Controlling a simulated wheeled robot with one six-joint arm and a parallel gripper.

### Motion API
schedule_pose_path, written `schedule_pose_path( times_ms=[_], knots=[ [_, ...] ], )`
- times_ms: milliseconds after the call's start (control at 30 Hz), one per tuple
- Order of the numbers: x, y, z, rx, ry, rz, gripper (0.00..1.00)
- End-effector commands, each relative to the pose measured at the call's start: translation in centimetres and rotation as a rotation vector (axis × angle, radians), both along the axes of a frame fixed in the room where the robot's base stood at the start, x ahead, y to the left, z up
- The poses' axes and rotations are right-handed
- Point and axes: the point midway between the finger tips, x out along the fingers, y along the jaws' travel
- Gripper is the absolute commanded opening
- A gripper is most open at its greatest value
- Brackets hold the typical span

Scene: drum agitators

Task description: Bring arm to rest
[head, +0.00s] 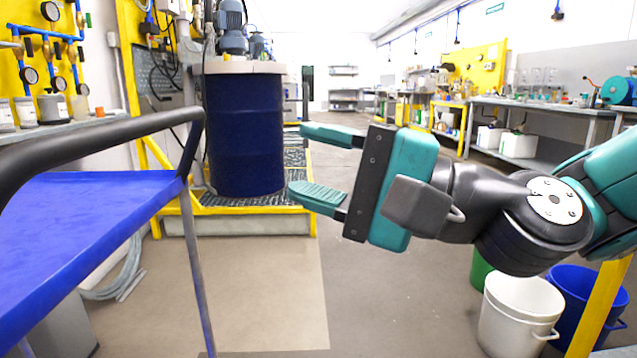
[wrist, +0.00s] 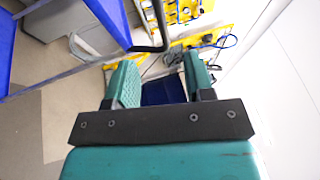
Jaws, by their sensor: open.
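My gripper (head: 325,165) reaches in from the right in the head view, with teal fingers apart and nothing between them. It points left, in front of a dark blue drum (head: 243,135) on a yellow-edged platform. From the head view I cannot tell the exact gap, but the fingertips do not appear to grip the drum. In the wrist view the two teal fingers of my gripper (wrist: 160,85) are spread. A dark blue shape, likely the drum (wrist: 163,91), shows beyond them.
A blue cart (head: 85,225) with a black handle stands at the left. White and blue buckets (head: 518,315) stand at the lower right below my arm. Workbenches (head: 535,105) line the right wall. The middle floor (head: 400,300) is clear.

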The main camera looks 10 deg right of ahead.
Motion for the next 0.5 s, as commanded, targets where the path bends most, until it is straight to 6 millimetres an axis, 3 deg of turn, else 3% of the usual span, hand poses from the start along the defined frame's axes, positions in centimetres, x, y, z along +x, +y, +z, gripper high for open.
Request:
schedule_pose_path(
  times_ms=[333,433,500],
  knots=[
    [-0.2,0.2,-0.2,-0.026,-0.013,0.009,0.48],
    [-1.3,0.9,-1.9,-0.158,-0.074,0.054,0.48],
    [-2.6,1.3,-4.2,-0.328,-0.148,0.115,0.48]
  ],
)
